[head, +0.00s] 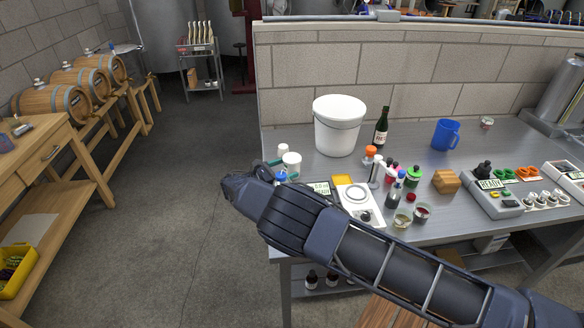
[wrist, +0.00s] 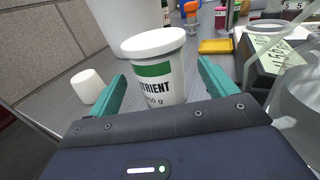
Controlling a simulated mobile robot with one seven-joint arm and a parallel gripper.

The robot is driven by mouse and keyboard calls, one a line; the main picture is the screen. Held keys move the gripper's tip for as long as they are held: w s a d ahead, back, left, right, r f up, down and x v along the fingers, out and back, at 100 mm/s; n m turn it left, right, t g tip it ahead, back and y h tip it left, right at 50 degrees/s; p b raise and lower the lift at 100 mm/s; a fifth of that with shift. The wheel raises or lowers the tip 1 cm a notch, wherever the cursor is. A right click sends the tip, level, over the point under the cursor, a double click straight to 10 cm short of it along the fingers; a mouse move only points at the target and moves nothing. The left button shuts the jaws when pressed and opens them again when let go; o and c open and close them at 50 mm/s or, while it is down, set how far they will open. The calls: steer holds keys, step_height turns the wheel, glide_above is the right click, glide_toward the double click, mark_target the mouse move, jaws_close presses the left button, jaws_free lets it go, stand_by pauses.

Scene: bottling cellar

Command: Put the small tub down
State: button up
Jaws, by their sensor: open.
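In the head view the tub (head: 292,160) stands near the left end of the steel bench (head: 300,128). My gripper (head: 279,169) is open around it, partly hidden by my arm.
A smaller white cup-like piece (wrist: 89,86) lies left of the tub. A large white bucket (head: 338,126) stands behind. A scale (head: 358,203), a yellow dish (head: 343,179) and several bottles crowd the right. The bench's left edge is close.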

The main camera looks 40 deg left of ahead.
mark_target(296, 164)
steer(key=shift+x, duration=2.55)
steer(key=shift+r, duration=0.15)
steer(key=c, duration=1.4)
steer(key=shift+o, duration=0.2)
steer(key=shift+r, duration=0.1)
